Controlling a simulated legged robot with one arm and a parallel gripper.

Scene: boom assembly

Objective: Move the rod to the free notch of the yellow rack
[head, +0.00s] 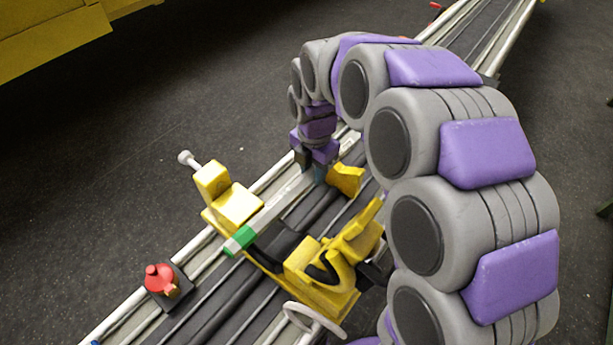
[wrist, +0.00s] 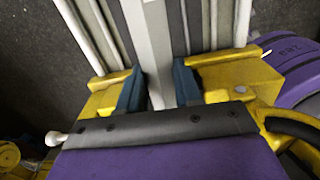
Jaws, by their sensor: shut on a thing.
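The rod (head: 275,207) is a long light-grey bar with a green end (head: 240,240) at lower left. It lies slanted along the boom, low over the yellow rack (head: 232,205). My gripper (head: 318,172) is shut on the rod near its upper right part. In the wrist view the rod (wrist: 153,45) runs up between the two blue fingers of my gripper (wrist: 158,85). Yellow rack parts (wrist: 228,76) show on both sides of the fingers there. The notches are not clearly visible, and I cannot tell whether the rod touches the rack.
A red valve (head: 161,280) on a dark block stands at lower left on the boom rails. A yellow clamp-like unit (head: 320,275) with a black hose and a pale handwheel (head: 315,320) is at the front. Bare dark floor (head: 150,110) lies to the left.

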